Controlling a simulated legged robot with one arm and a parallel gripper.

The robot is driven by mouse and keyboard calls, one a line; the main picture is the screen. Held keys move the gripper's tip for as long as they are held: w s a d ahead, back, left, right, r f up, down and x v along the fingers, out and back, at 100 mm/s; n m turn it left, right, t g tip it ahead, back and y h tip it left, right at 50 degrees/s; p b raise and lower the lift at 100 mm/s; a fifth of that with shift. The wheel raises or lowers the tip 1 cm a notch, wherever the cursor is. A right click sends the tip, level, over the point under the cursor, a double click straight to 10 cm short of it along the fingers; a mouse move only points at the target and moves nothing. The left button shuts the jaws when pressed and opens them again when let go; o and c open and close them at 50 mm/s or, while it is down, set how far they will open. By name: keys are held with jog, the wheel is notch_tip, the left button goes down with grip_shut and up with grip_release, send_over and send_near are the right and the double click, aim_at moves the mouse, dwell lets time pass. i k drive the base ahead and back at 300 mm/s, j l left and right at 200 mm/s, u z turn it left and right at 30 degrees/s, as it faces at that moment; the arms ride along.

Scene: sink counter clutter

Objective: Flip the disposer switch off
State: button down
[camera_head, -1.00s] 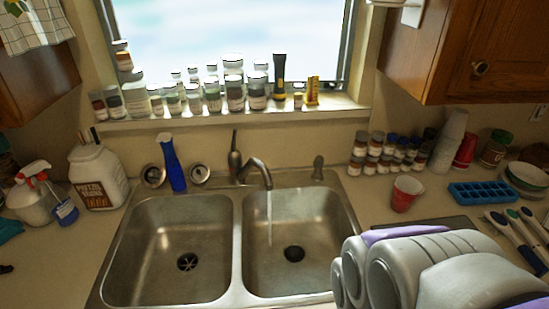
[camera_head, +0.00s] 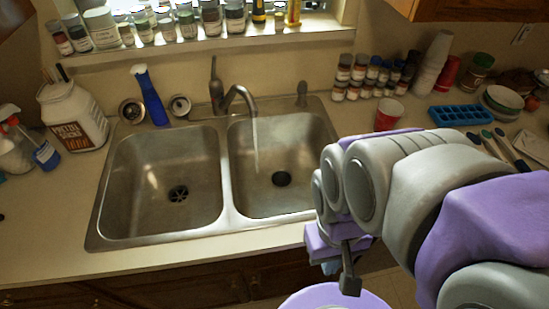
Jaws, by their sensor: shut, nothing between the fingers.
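I cannot pick out a disposer switch with certainty. A small pale wall plate (camera_head: 522,33) shows on the right wall, but it is too small to tell if it is a switch or an outlet. My gripper (camera_head: 348,277) is partly in view below my purple and grey arm. It is shut and empty, in front of the counter's front edge and far from the wall plate. The double sink (camera_head: 226,185) lies in the counter, with water running from the faucet (camera_head: 235,98) into its right basin.
Jars line the window sill (camera_head: 200,45). A blue bottle (camera_head: 150,97) and a white jug (camera_head: 73,117) stand left of the faucet. A red cup (camera_head: 389,115), stacked cups (camera_head: 433,66) and a blue ice tray (camera_head: 461,115) fill the right counter. Lower cabinets (camera_head: 150,284) front the sink.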

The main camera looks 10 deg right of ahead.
aim_at(524, 33)
jog(key=l+z, duration=0.75)
jog(key=i+l+z, duration=0.15)
jog(key=z, duration=0.25)
jog(key=i+l+z, duration=0.2)
jog(key=l+z, duration=0.15)
jog(key=i+l, duration=0.2)
jog(key=l, duration=0.15)
jog(key=i+l+u, duration=0.1)
jog(key=l, duration=0.25)
jog(key=i+l, duration=0.25)
jog(key=i+l+u, duration=0.1)
jog(key=l, duration=0.35)
jog(key=i+l, duration=0.25)
jog(key=i+l+u, duration=0.1)
jog(key=l, duration=0.4)
jog(key=i+l, duration=0.25)
jog(key=l+u, duration=0.05)
jog(key=l, duration=0.05)
